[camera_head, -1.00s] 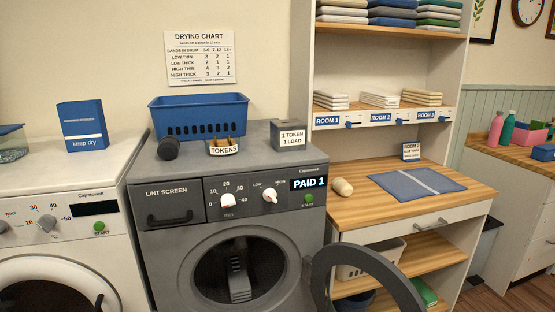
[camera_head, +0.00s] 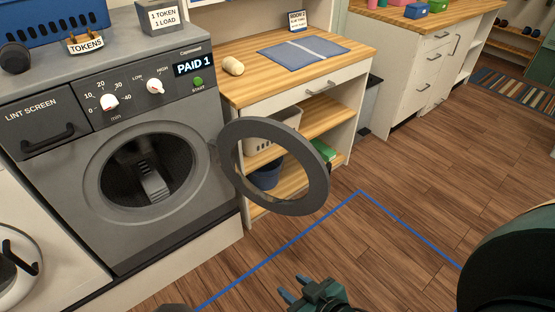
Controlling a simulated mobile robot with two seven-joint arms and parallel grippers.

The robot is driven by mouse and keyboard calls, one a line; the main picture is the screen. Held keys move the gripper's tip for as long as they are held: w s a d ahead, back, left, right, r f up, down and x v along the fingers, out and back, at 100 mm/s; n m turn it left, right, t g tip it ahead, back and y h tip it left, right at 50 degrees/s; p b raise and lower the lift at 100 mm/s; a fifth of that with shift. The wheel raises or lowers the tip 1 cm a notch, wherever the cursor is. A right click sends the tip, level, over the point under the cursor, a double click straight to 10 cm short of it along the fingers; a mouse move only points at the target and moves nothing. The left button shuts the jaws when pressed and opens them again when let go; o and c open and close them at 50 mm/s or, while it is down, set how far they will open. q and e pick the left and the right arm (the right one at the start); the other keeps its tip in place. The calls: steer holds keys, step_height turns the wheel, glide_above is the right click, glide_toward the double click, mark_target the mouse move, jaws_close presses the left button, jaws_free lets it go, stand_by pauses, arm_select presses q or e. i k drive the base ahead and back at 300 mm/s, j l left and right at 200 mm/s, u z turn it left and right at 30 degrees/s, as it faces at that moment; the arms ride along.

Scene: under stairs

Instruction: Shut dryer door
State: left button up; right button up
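The dryer (camera_head: 190,215) is the grey machine at left. Its round grey door (camera_head: 313,191) stands wide open, swung out to the right of the dark drum opening (camera_head: 146,170). The door is a ring, and the shelves behind show through its middle. My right gripper (camera_head: 294,288) is at the bottom edge, below and apart from the door. Its two blue-tipped fingers are spread with nothing between them. My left gripper is not in view.
A wooden shelf unit (camera_head: 350,56) stands right behind the open door, with a white basket (camera_head: 285,117) inside. Blue tape (camera_head: 272,258) marks the wooden floor. The floor at right is mostly clear. A white machine (camera_head: 50,265) stands left of the dryer.

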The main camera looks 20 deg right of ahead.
mark_target(221, 151)
steer(key=z, duration=1.55)
steer(key=i+l+z, duration=0.1)
steer(key=i+z, duration=0.35)
steer(key=i, duration=0.95)
steer(key=i+u, duration=0.1)
steer(key=i, duration=0.7)
steer(key=i+l+u, duration=0.1)
steer(key=i, duration=0.65)
steer(key=i+l+u, duration=0.1)
steer(key=u, duration=3.4)
steer(key=l+u, duration=0.15)
steer(key=u, duration=0.35)
steer(key=k+l+u, duration=0.2)
steer(key=k+l, duration=0.05)
steer(key=l, duration=0.05)
